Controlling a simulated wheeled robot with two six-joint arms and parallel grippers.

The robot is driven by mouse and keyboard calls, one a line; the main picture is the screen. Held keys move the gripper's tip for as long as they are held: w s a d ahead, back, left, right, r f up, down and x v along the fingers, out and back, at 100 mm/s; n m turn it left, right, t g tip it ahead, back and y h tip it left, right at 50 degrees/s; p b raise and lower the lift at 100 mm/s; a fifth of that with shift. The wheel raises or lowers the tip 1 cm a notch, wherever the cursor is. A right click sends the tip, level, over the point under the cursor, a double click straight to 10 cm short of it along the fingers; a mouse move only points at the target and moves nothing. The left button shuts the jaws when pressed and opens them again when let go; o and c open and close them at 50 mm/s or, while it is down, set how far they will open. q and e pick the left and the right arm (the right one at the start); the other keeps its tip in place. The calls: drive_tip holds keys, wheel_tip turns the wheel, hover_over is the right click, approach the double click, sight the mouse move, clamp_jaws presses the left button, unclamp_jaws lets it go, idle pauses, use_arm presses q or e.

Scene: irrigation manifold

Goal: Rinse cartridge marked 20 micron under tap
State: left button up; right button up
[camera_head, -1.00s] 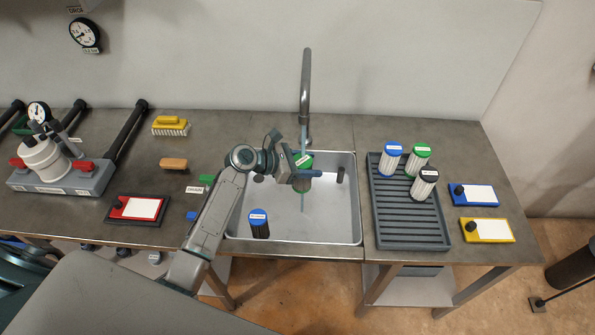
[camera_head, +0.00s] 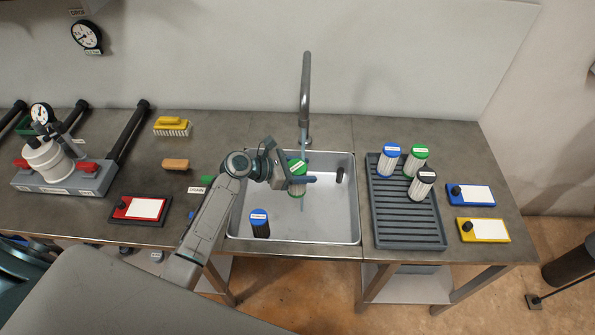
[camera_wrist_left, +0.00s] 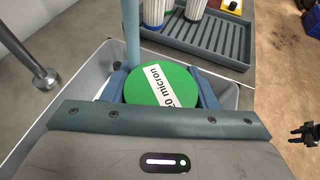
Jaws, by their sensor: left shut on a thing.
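My left gripper (camera_head: 291,180) is shut on a cartridge with a green cap (camera_head: 297,167), held upright over the sink (camera_head: 330,226). In the left wrist view the green cap (camera_wrist_left: 160,85) reads "20 micron" and sits between the fingers. The tap (camera_head: 306,90) stands behind the sink, and a bluish water stream (camera_head: 304,141) comes down from it at the cartridge. The stream also shows in the left wrist view (camera_wrist_left: 131,35), just beyond the cap. My right gripper is not in view.
A blue-capped dark cartridge (camera_head: 259,224) stands in the sink's front left. A grey drain rack (camera_head: 405,230) to the right holds blue-, green- and black-capped cartridges.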

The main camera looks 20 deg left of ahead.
use_arm(q)
drive_tip(key=s+d+p, duration=0.1)
drive_tip(key=s+p, duration=0.3)
drive_tip(key=s, duration=0.2)
drive_tip(key=shift+s, duration=0.2)
drive_tip(key=shift+d, duration=0.1)
drive_tip(key=shift+r, duration=0.1)
idle(0.7)
idle(0.4)
drive_tip(key=s+d+r+p, duration=0.1)
drive_tip(key=s+r+p, duration=0.2)
drive_tip(key=s+r, duration=0.1)
drive_tip(key=shift+s+p, duration=0.4)
drive_tip(key=shift+s, duration=0.05)
idle(0.5)
